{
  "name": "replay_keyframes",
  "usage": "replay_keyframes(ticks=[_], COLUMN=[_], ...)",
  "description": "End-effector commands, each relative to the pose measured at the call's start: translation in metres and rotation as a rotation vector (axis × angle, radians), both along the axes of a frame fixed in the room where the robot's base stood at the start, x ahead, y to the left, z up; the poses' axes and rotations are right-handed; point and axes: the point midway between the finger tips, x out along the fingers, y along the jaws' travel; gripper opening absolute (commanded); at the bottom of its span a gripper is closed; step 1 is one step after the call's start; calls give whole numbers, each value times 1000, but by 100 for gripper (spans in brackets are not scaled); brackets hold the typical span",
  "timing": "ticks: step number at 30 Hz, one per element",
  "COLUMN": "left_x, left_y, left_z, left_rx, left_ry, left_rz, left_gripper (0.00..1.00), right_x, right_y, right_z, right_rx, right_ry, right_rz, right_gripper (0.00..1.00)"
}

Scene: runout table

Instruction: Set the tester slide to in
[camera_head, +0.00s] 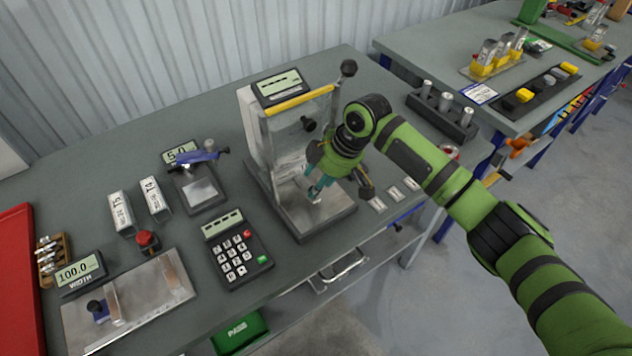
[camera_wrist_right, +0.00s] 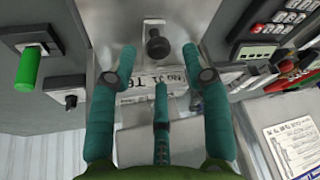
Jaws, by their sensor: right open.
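The tester (camera_head: 253,130) stands in the middle of the bench, with a display (camera_head: 279,85) on top, a yellow bar (camera_head: 300,101), a clear front panel and a metal base plate. A black knob (camera_head: 308,124) shows on its front; I cannot tell whether it belongs to the slide. My right gripper (camera_head: 315,194) is over the base plate, its teal fingers pointing down. In the right wrist view the open fingers (camera_wrist_right: 159,58) are spread on either side of a dark knob (camera_wrist_right: 157,45), apart from it, above a printed label (camera_wrist_right: 150,82). The slide's position is unclear. My left gripper is out of view.
A keypad (camera_head: 239,258), a small scale (camera_head: 200,192), a red button (camera_head: 146,240) and a larger scale (camera_head: 135,296) stand left of the tester. A rack of metal cylinders (camera_head: 441,116) is at right.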

Motion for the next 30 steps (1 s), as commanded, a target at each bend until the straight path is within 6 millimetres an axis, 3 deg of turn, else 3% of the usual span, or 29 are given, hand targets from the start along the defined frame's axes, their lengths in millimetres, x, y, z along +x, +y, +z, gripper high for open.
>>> replay_keyframes(ticks=[9, 15, 30], left_x=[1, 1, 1], left_y=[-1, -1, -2], left_z=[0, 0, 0], left_rx=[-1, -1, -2], left_ry=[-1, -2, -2], left_rz=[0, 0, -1], left_gripper=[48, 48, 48], right_x=[-5, -8, -9], right_y=[-25, -33, -35], right_z=[64, 87, 91], right_rx=[1, 1, 0], right_ry=[-4, -1, 1], right_rz=[0, 2, 1], right_gripper=[48, 48, 48])
